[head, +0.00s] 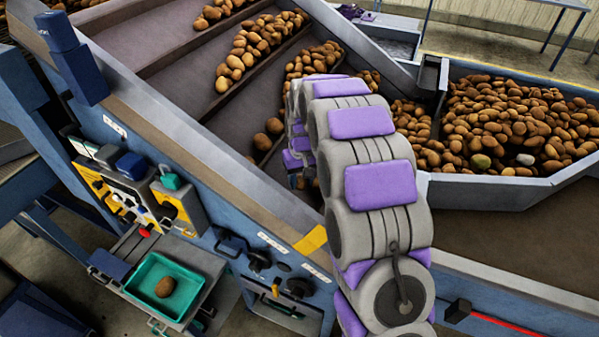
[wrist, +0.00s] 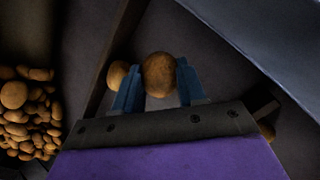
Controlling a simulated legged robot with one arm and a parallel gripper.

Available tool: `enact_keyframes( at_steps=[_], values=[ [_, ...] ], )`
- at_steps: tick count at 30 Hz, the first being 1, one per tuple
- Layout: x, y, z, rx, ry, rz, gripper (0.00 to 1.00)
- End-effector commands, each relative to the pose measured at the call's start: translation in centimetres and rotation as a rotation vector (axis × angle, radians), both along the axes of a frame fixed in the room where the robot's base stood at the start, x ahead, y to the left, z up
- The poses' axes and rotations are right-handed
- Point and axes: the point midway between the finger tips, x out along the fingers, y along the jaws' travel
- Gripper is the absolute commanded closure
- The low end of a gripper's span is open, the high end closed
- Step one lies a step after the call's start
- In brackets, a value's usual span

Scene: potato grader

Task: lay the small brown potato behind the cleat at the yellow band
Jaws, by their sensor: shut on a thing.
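My gripper (wrist: 158,70) has its two blue fingers shut on a brown potato (wrist: 160,77) in the wrist view. The potato is round and sits between the fingertips, over the dark belt. I cannot tell whether it touches the belt. A dark cleat (wrist: 113,45) runs diagonally to the left of the fingers. Another potato (wrist: 118,74) lies just left of the left finger, partly hidden by it. In the head view my arm hides the held potato and most of the gripper. The yellow band (head: 311,240) is on the conveyor's near side rail, left of my arm.
Sloping belt lanes (head: 175,80) carry rows of potatoes between cleats. A large bin of potatoes (head: 445,192) stands at right. A green tray (head: 141,284) holding one potato sits below the side rail, near control boxes (head: 180,208). A potato heap (wrist: 25,115) lies left in the wrist view.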

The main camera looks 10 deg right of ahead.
Motion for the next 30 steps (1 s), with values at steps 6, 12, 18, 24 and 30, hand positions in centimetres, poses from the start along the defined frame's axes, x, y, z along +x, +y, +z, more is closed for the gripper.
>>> enact_keyframes(
  at_steps=[6,12,18,24,30],
  values=[
    [-0.1,0.2,-2.6,-0.002,0.007,0.001,0.89],
    [0.0,0.1,-4.4,0.000,0.002,0.001,0.89],
    [0.0,-0.1,-5.4,0.001,0.002,0.001,0.89],
    [0.0,0.1,-5.7,0.000,0.001,0.001,0.89],
    [0.0,0.1,-5.7,0.000,0.001,0.001,0.58]
  ],
)
